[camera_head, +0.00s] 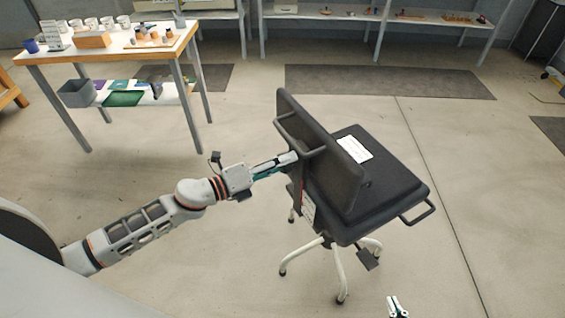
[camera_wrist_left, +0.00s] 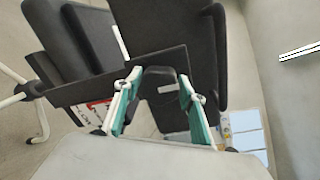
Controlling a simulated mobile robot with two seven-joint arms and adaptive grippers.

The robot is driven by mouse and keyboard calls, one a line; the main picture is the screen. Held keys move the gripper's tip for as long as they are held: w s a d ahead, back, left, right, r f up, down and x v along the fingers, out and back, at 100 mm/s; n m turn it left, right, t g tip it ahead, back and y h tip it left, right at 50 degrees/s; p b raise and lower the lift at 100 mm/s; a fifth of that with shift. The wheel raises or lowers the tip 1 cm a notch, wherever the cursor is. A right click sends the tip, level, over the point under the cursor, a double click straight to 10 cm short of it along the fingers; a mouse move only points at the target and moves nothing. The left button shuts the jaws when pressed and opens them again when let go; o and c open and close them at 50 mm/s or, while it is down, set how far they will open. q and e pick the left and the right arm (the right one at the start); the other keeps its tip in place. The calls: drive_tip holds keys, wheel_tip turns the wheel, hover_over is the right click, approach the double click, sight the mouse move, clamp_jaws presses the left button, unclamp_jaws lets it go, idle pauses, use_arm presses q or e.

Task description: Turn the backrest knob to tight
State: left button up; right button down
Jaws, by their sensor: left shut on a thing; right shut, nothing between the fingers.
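A black office chair has a padded backrest (camera_head: 325,160) and a seat (camera_head: 395,190) on a white-legged base. My left gripper (camera_head: 292,157) reaches the rear of the backrest. In the left wrist view, my left gripper (camera_wrist_left: 158,88) has its teal-and-white fingers on both sides of the dark backrest knob (camera_wrist_left: 158,74) and is shut on it. A pale mark shows on the knob. The knob is hidden behind the gripper in the head view. My right gripper (camera_head: 398,306) is at the bottom edge, shut and empty, away from the chair.
A white card (camera_head: 354,149) lies on the seat. A bar handle (camera_head: 418,212) juts from the chair's right side. A wooden-edged table (camera_head: 115,52) with cups and blocks stands at the back left. Shelves line the back wall. The floor around the chair is mostly clear.

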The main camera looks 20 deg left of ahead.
use_arm(q)
drive_tip(key=o, duration=1.1)
drive_tip(key=shift+o, duration=0.2)
drive_tip(key=shift+s, duration=0.1)
drive_tip(key=v, duration=1.1)
drive_tip(key=shift+s+a, duration=0.3)
drive_tip(key=s+d+f+n+g+y, duration=0.1)
drive_tip(key=s+f+n+y, duration=0.3)
drive_tip(key=f+n, duration=0.6)
drive_tip(key=s+d+f+n+g+y, duration=0.1)
drive_tip(key=s+d+f+n+y, duration=0.2)
drive_tip(key=s+f+n, duration=0.6)
drive_tip(key=f+n+y, duration=0.1)
drive_tip(key=n, duration=0.7)
drive_tip(key=shift+d+f+n+y, duration=0.25)
drive_tip(key=shift+f+n+y, duration=0.05)
drive_tip(key=shift+f+y, duration=0.1)
